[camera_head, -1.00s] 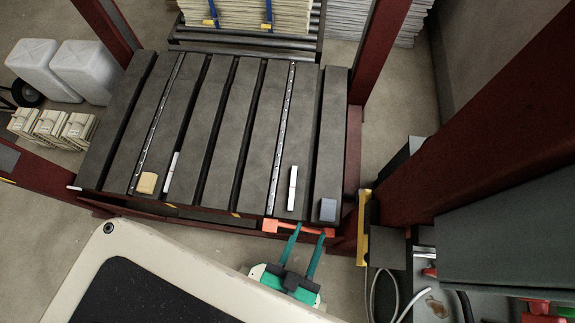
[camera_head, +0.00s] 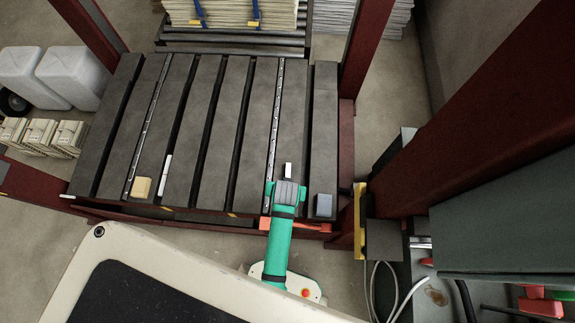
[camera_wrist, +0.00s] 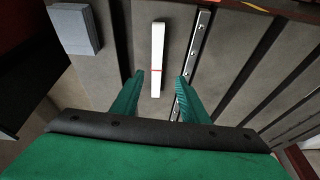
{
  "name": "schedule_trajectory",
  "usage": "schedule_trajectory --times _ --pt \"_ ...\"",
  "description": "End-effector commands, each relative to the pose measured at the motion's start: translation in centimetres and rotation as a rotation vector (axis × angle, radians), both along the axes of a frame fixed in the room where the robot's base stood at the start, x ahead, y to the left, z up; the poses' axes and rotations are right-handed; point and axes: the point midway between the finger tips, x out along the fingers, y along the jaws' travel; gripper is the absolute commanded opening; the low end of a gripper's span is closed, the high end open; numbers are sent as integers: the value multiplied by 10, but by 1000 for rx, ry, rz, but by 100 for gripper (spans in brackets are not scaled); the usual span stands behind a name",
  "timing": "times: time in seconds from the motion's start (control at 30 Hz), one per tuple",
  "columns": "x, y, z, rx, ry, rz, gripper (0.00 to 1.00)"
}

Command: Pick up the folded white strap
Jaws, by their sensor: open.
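The folded white strap (camera_wrist: 157,48) lies flat on the dark slatted table, a narrow white bar with a thin red line across it in the wrist view. In the head view only the far end of the strap (camera_head: 288,170) shows; my green arm and wrist hide the rest. My gripper (camera_wrist: 160,84) is open and empty in the wrist view. Its two green fingers stand apart on either side of the strap's near end. I cannot tell how high the fingertips are above the slat.
A grey-blue block (camera_head: 323,205) sits right of my arm; it also shows in the wrist view (camera_wrist: 75,30). A perforated metal rail (camera_wrist: 194,50) runs close beside the strap. A yellow block (camera_head: 141,187) and another white strip (camera_head: 166,168) lie farther left. The middle slats are clear.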

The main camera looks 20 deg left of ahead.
Motion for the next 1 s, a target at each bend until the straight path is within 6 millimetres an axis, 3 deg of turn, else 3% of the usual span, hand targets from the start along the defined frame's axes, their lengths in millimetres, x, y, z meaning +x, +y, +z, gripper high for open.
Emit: schedule_trajectory --times 0.03,0.2,0.5,0.8,1.0 --pt "14 4 2 -16 35 16 41" --pt "35 9 11 -78 179 63 41" --pt "49 10 25 -139 300 94 41" --pt "48 9 -15 -141 308 94 41" --pt "48 9 -29 -141 306 94 41"
